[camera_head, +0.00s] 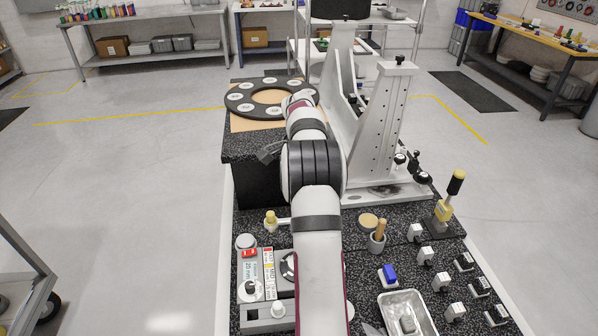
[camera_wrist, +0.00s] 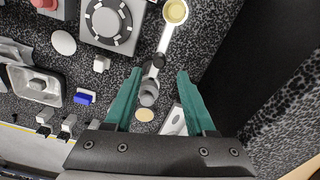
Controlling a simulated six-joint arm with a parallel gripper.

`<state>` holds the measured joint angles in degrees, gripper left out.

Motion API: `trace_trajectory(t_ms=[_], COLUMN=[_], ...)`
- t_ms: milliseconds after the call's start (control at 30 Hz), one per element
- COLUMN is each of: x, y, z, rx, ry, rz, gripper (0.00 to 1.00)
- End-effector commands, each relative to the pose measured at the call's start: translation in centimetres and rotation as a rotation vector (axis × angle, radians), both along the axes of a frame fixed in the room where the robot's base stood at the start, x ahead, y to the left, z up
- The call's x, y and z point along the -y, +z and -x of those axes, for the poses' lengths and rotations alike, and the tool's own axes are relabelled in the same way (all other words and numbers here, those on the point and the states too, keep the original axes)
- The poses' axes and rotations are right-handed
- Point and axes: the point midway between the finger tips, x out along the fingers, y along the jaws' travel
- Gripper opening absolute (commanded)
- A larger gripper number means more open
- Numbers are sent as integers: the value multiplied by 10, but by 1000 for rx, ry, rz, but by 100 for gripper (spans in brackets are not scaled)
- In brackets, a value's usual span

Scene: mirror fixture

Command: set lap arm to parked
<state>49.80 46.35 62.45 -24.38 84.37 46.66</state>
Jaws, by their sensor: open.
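A white arm, likely the lap arm, has a yellow knob (camera_head: 270,217) at its left end in the head view. My own arm hides the rest there. In the wrist view the white arm (camera_wrist: 166,38) runs from the yellow end at the top to a dark joint (camera_wrist: 158,60). My gripper (camera_wrist: 159,75) is open with green fingers, above the bench and empty. The dark joint shows between its fingertips; I cannot tell the height gap. The gripper is hidden in the head view.
A box with a round dial (camera_wrist: 109,20) stands beside the white arm. A tall grey fixture (camera_head: 385,130) and a yellow upright lever (camera_head: 447,205) stand at right. A blue block (camera_head: 389,273), metal tray (camera_head: 405,300) and several switches are nearer. A black ring plate (camera_head: 238,101) lies behind.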

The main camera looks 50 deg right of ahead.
Motion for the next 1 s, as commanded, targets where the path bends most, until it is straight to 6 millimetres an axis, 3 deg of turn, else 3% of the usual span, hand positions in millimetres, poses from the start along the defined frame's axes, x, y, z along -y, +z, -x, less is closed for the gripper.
trace_trajectory(t_ms=[100, 300, 467, 867, 933, 1000], x=[1, 1, 0, 0, -11, -46], y=[40, 86, 99, 99, 104, 116], z=[-1, 0, 0, 0, -4, -14], rx=[4, 2, 2, 1, 2, 7], ry=[0, 1, 1, 2, 36, 148], rz=[6, 4, 1, 1, -2, -8], gripper=[55, 55, 55, 55, 55, 55])
